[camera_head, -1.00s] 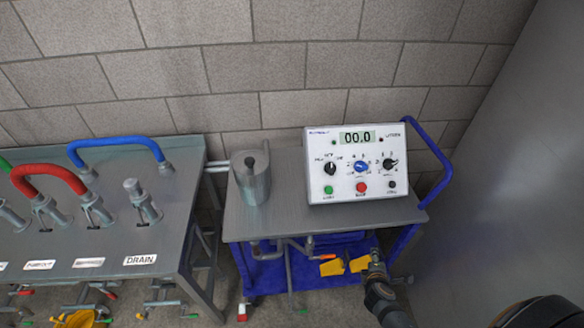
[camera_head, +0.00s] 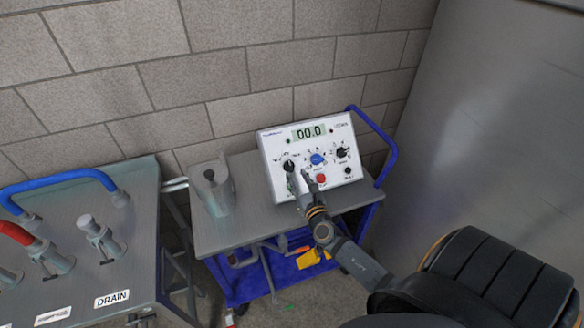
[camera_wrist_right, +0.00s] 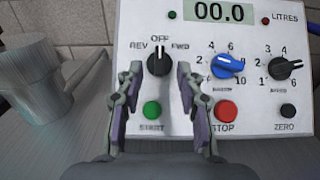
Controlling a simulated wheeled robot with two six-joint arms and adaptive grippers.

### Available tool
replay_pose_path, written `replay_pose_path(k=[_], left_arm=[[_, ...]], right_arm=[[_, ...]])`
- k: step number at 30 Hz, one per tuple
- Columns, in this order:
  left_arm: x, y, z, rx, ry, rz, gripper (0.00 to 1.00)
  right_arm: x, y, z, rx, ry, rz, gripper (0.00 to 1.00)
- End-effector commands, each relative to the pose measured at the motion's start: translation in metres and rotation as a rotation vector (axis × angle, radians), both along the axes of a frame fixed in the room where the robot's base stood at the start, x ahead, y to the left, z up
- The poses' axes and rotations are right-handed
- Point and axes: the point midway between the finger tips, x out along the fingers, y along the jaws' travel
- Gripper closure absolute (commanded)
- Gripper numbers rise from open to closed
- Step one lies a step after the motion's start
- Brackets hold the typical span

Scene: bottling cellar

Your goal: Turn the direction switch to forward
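The direction switch (camera_wrist_right: 159,69) is a black knob at the left of the white control panel (camera_head: 273,149), with REV, OFF and FWD marked around it. Its pointer appears to stand upright at OFF. In the right wrist view my right gripper (camera_wrist_right: 159,75) is open, its two fingers to either side of the knob's lower part, with a gap between them. Whether they are level with the knob or still in front of it is hard to tell. In the head view the right gripper (camera_head: 303,184) is at the panel's lower left. My left gripper is not in view.
The panel also has a blue knob (camera_wrist_right: 227,65), another black knob (camera_wrist_right: 285,68), a green START button (camera_wrist_right: 152,110) and a red STOP button (camera_wrist_right: 224,110). A metal jug (camera_head: 214,188) stands left on the cart top (camera_head: 240,236). The hose table (camera_head: 150,205) is further left.

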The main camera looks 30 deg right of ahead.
Motion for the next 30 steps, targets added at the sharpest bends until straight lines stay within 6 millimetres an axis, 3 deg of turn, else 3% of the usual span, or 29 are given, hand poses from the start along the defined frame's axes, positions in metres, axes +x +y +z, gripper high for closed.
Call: replay_pose_path(k=[3, 7, 18, 26, 30], left_arm=[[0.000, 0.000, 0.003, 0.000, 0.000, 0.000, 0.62], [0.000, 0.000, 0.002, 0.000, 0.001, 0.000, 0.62], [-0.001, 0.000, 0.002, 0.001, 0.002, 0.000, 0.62], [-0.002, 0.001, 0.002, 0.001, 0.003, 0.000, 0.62], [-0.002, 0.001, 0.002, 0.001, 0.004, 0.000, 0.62]], right_arm=[[0.023, -0.005, 0.002, 0.002, -0.001, -0.001, 0.63], [0.040, -0.009, 0.000, 0.002, -0.001, -0.001, 0.63], [0.047, -0.011, -0.001, 0.002, 0.001, 0.000, 0.63], [0.047, -0.011, -0.001, 0.003, 0.000, 0.000, 0.99], [0.047, -0.011, -0.001, 0.003, 0.000, 0.000, 1.00]])
